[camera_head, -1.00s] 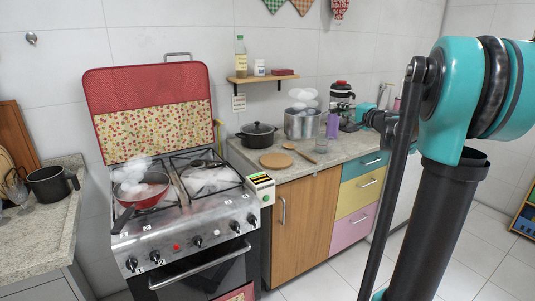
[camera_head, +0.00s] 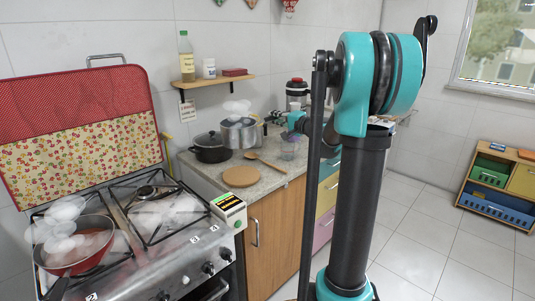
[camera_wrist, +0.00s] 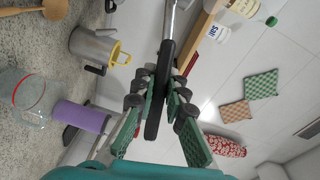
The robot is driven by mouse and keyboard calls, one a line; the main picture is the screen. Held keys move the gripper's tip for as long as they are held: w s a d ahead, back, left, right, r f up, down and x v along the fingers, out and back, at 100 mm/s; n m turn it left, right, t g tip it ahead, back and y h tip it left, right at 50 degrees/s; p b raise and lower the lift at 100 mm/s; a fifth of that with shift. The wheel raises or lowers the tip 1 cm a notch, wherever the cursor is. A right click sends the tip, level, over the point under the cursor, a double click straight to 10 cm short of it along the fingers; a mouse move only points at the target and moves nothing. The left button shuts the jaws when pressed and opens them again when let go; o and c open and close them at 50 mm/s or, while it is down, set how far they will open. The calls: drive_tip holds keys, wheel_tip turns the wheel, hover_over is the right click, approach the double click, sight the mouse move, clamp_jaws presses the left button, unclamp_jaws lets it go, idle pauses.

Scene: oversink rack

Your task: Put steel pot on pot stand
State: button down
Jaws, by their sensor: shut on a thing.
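The steel pot (camera_head: 238,135) shows in the head view at the back of the counter, with white puffs above it. My gripper (camera_head: 276,119) is just to its right. In the wrist view my gripper (camera_wrist: 160,100) is shut on a long black handle (camera_wrist: 165,70) with a steel shank, which I take to be the pot's handle. The shank runs out of the top of that view, so the pot's body is hidden there. Whether the pot touches the counter I cannot tell. The pot stand, a round wooden disc (camera_head: 241,176), lies bare near the counter's front edge.
A lidded black pot (camera_head: 212,148) stands left of the steel pot. A wooden spoon (camera_head: 262,160) lies beside the disc. A shelf (camera_head: 215,79) hangs above. The stove (camera_head: 150,240) is left.

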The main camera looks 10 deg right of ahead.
wheel_tip(320, 180, down, 14)
idle(0.6)
drive_tip(key=c, duration=1.6)
unclamp_jaws()
drive_tip(key=shift+f, duration=0.15)
